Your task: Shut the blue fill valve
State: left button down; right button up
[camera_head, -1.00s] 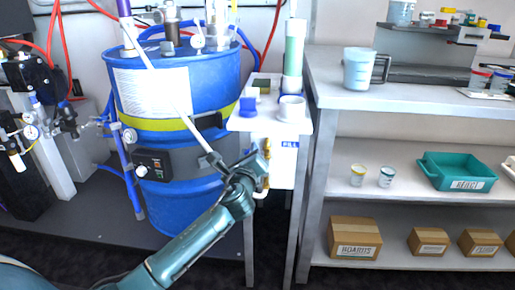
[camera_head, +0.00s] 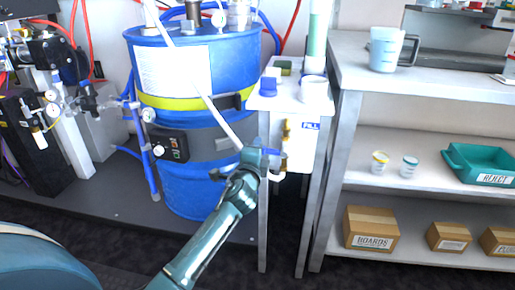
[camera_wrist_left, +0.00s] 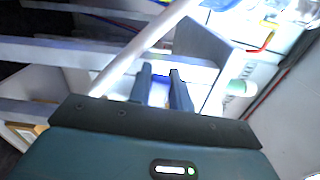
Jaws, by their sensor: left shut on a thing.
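The blue fill valve handle (camera_head: 272,153) is on the brass valve (camera_head: 284,162), below the FILL label on the front of the white stand. It looks roughly level and sticks out to the left of the brass body. My left gripper (camera_head: 264,157) is at this handle, just left of the brass body, and hides part of it. In the left wrist view, a blue piece (camera_wrist_left: 160,94) shows between the two dark fingers, which are closed on it. My right gripper is not in view.
A blue drum (camera_head: 190,75) with a yellow band stands left of the valve. A pale rod (camera_head: 205,90) crosses in front of it, close to my gripper. The shelf unit (camera_head: 345,130) stands close on the right. Stand legs are below the valve.

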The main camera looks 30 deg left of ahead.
pick_arm(q)
jog(key=shift+f+n, duration=0.45)
jog(key=shift+n, duration=0.05)
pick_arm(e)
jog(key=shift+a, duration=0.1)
pick_arm(q)
jog(key=c, duration=1.3)
grip_release()
jog(key=p+v, duration=0.2)
jog(key=v, duration=1.1)
jog(key=shift+r, duration=0.1)
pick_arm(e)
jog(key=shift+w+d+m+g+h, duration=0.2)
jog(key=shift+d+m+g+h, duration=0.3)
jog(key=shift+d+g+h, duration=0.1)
pick_arm(q)
jog(key=shift+s, duration=0.1)
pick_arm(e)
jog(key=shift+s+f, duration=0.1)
